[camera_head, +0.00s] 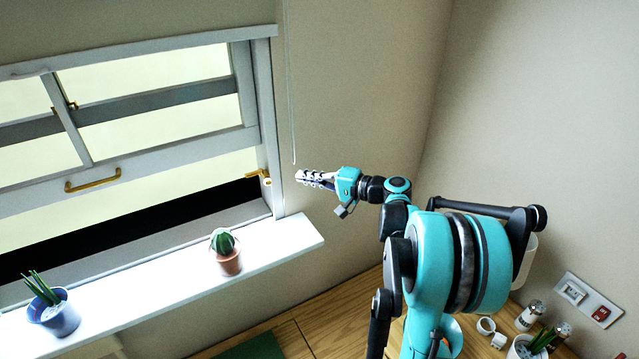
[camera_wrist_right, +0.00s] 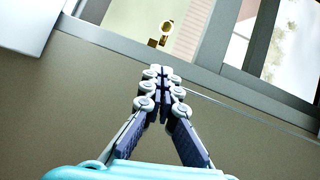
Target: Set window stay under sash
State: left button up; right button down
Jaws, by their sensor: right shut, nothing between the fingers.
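The window sash (camera_head: 160,155) is a pale grey frame, raised, with an open gap under its bottom rail. A brass handle (camera_head: 92,180) is on that rail. A small brass piece, which looks like the window stay (camera_head: 260,176), sits on the right window jamb near the sash's lower right corner. Brass also shows in the right wrist view (camera_wrist_right: 165,27), beyond the fingertips. My right gripper (camera_head: 302,178) is shut and empty, just right of the stay and apart from it, pointing left. The fingers also show closed in the wrist view (camera_wrist_right: 160,78). My left gripper is out of view.
A white sill (camera_head: 150,280) runs below the window. A potted cactus (camera_head: 226,256) stands near its right end and a blue potted plant (camera_head: 54,310) at its left. A thin cord (camera_head: 290,90) hangs on the wall. Small items stand on the counter (camera_head: 330,315) below.

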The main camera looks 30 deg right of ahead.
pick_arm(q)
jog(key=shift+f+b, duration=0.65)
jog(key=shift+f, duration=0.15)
pick_arm(e)
jog(key=w+a+f, duration=0.1)
jog(key=w+a, duration=0.2)
jog(key=a, duration=0.2)
jog(key=shift+w+a, duration=0.15)
jog(key=shift+w, duration=0.1)
